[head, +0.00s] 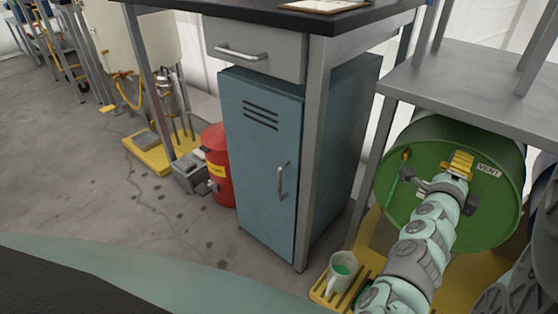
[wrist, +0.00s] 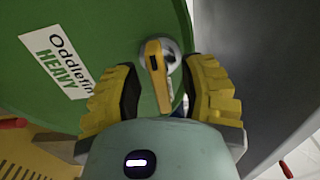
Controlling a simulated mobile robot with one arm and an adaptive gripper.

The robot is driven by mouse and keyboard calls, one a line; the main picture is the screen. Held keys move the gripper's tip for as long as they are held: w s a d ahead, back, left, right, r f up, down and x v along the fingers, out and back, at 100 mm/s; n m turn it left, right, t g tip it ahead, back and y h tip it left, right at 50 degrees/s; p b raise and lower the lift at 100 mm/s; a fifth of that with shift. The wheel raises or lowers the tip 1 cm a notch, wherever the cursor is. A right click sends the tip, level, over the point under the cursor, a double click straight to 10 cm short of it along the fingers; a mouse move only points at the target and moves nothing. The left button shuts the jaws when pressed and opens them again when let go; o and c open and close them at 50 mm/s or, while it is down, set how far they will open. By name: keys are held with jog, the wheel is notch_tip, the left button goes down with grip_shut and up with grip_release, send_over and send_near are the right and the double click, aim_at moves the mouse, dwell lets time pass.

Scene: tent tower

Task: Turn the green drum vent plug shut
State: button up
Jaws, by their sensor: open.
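The green drum (head: 400,205) lies on its side under the grey table, its round end facing me. A white VENT label (head: 488,170) is on the upper right of that end. In the wrist view, the drum face (wrist: 105,20) carries a white label. The vent plug shows there as a yellow lever (wrist: 155,68) on a round silver boss (wrist: 172,52). My gripper (wrist: 161,78) is open, with one yellow finger on each side of the lever. I cannot tell whether either finger touches it. In the head view, my gripper (head: 458,163) hides the plug.
A grey tabletop (head: 465,80) is close above the drum. A blue cabinet (head: 262,165) and a red can (head: 217,165) stand left. Open floor lies farther left.

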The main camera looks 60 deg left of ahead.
jog(key=v, duration=1.2)
